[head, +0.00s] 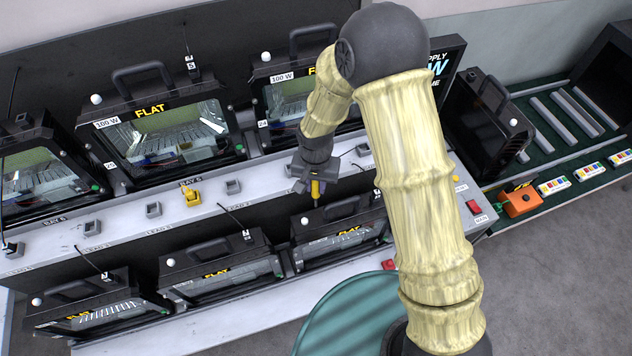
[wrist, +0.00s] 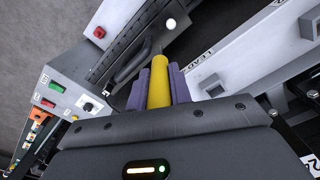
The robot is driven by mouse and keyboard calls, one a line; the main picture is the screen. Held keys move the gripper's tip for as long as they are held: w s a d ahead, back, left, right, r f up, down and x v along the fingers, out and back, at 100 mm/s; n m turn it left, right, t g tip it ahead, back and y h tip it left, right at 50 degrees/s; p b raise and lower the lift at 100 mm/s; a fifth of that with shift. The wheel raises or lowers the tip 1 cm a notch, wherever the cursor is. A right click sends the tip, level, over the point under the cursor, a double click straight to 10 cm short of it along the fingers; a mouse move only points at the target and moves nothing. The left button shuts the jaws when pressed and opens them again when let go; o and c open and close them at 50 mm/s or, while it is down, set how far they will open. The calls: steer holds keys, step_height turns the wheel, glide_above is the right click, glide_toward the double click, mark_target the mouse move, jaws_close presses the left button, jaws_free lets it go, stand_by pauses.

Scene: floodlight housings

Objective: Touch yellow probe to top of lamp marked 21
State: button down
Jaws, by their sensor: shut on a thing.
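My gripper (head: 316,180) is shut on the yellow probe (head: 315,190), which points down in the head view. In the wrist view the probe (wrist: 159,82) stands between the purple fingers (wrist: 158,88). A black floodlight housing with a handle (head: 346,214) is below the gripper in the lower row; its handle also shows in the wrist view (wrist: 131,62). The probe tip appears above this housing; whether it touches cannot be told. Other floodlights stand in the upper row (head: 165,130) and lower row (head: 215,268). Small number labels show, but no 21 is clearly readable.
A pale bench shelf (head: 130,208) with small grey sockets and a yellow piece (head: 191,197) runs between the rows. Upright thin leads rise from it. At the right are a control box with a red switch (head: 473,207) and an orange box (head: 522,202).

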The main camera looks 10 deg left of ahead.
mark_target(316, 198)
steer(key=shift+f+b, duration=1.8)
steer(key=shift+f, duration=1.15)
steer(key=shift+s+d+f+b, duration=0.1)
steer(key=shift+f+b, duration=0.45)
stand_by(0.5)
steer(key=shift+r+p, duration=2.35)
steer(key=shift+r, duration=1.2)
steer(key=shift+f, duration=0.1)
